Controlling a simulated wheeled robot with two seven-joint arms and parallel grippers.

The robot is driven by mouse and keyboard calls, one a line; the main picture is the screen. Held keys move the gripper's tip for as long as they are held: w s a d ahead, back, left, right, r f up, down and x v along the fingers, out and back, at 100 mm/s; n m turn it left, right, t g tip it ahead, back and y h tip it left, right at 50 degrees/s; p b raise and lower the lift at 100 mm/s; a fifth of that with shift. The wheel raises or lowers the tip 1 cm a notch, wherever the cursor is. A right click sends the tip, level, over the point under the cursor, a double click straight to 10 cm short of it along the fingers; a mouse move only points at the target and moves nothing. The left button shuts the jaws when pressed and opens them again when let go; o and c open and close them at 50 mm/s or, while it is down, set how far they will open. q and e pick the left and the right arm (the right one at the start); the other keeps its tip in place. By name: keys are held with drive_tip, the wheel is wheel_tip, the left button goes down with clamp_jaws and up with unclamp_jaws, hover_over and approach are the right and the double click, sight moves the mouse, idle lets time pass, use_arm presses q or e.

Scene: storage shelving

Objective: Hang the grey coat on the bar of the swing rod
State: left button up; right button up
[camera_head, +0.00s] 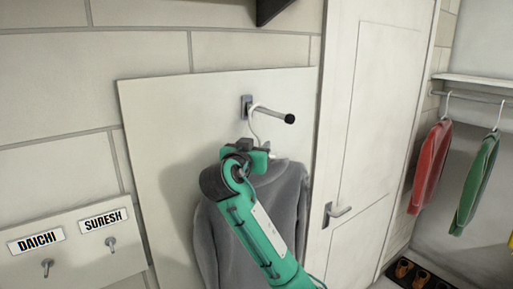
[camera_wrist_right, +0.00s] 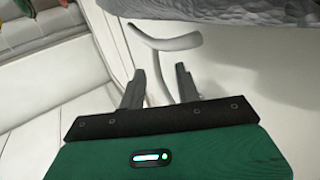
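My right gripper (camera_head: 256,148) is at the hanger's neck, just below the bar, and hides part of the coat's collar. In the right wrist view the gripper (camera_wrist_right: 160,85) has its fingers apart, with the white hanger (camera_wrist_right: 165,40) between and beyond them. My left gripper is not in view.
A white door (camera_head: 365,140) with a handle stands right of the panel. Red (camera_head: 431,165) and green (camera_head: 475,182) garments hang on a rail at the far right. Name-labelled hooks (camera_head: 75,240) are at lower left. A dark shelf corner (camera_head: 272,9) juts in above.

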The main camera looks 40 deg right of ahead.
drive_tip(key=shift+a+f, duration=0.2)
drive_tip(key=b+v, duration=0.6)
drive_tip(key=v, duration=0.7)
drive_tip(key=shift+s+a+r+b, duration=0.15)
drive_tip(key=shift+s+r+b, duration=0.05)
drive_tip(key=shift+s+b, duration=0.1)
drive_tip(key=shift+f, duration=0.1)
